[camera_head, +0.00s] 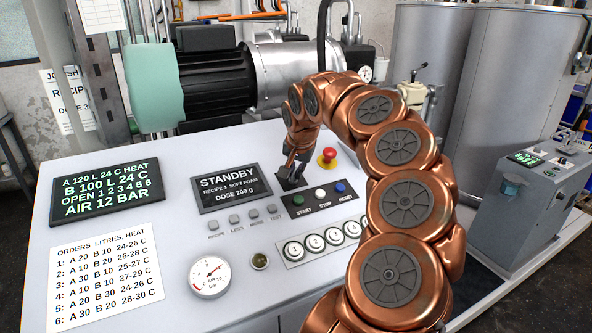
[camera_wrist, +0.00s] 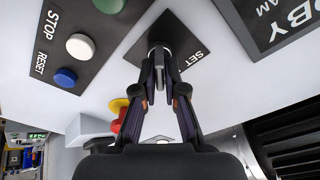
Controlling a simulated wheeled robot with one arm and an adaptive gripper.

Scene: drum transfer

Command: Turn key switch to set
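The key switch (camera_wrist: 159,47) sits on a dark plate (camera_wrist: 180,28) on the sloping white console. The word SET stands to its right in the wrist view. The grey key (camera_wrist: 160,80) points towards my wrist, between my two fingertips. My gripper (camera_wrist: 160,70) has its fingers close on either side of the key. I cannot tell whether both fingers touch it. In the head view my gripper (camera_head: 290,172) reaches down over the plate and hides most of the switch. The display (camera_head: 231,187) reads STANDBY.
A red mushroom button (camera_head: 328,155) stands close to my gripper's right. START, STOP and RESET buttons (camera_head: 321,193) lie just in front, with several numbered round buttons (camera_head: 316,242) below. My arm bends over the console's right side. A motor (camera_head: 215,75) stands behind.

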